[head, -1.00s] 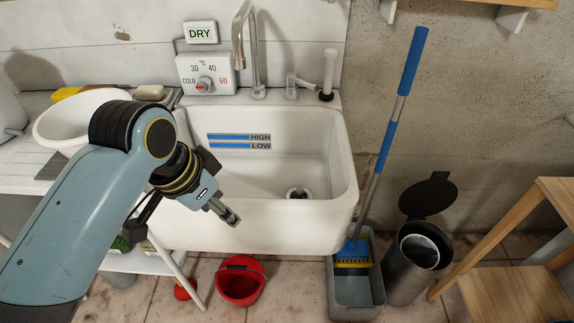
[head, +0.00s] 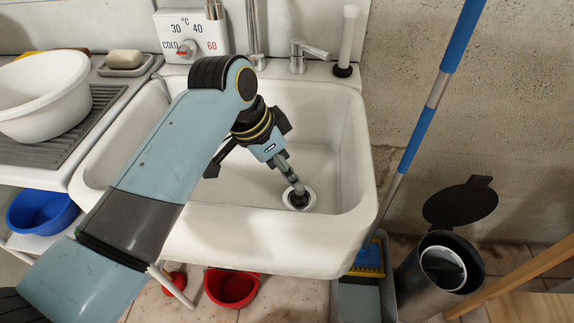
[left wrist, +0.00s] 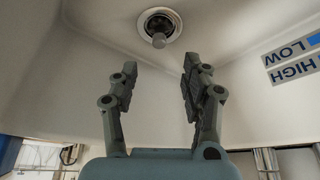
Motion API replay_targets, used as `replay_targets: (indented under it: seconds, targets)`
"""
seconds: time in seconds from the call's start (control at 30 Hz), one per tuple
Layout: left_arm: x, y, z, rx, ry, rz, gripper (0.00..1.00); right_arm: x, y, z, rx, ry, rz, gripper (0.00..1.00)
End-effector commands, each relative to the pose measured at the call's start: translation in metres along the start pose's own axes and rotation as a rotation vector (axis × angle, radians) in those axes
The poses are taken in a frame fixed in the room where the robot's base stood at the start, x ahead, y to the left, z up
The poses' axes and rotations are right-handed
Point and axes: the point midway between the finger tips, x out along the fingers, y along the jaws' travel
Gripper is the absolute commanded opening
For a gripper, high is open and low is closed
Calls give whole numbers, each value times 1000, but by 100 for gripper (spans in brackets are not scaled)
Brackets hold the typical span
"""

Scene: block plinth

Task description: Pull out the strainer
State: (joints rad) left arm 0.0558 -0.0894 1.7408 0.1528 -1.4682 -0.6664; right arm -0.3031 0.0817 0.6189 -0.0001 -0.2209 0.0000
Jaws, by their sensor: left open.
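The strainer (head: 299,199) sits in the drain at the bottom of the white sink (head: 352,221). In the left wrist view the strainer (left wrist: 159,38) shows as a dark round insert with a pale knob, inside a metal ring. My left gripper (head: 293,180) reaches down into the sink and its tips overlap the strainer in the head view. In the left wrist view my left gripper (left wrist: 157,78) is open and empty, its two fingers apart, with the knob beyond the gap between them. My right gripper is not in view.
A tap (head: 252,40) and a lever (head: 305,52) stand at the sink's back edge, with a white-handled plunger-like tool (head: 347,38) beside them. A white basin (head: 40,98) rests on the left drainboard. A blue broom handle (head: 428,105) leans at the right.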

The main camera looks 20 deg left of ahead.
Motion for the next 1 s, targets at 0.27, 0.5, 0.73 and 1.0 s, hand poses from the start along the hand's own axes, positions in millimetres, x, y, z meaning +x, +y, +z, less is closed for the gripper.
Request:
replay_targets:
  seconds: [0.27, 0.5, 0.73, 1.0]
  targets:
    - [43, 1, 1, -2, -2, 3, 47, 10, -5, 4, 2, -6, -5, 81]
    - [86, 0, 1, -1, -2, 1, 47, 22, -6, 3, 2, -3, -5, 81]
    - [103, 0, 0, -1, -1, 0, 47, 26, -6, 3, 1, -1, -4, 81]
    - [104, 0, 0, -1, 0, 0, 47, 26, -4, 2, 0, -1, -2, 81]
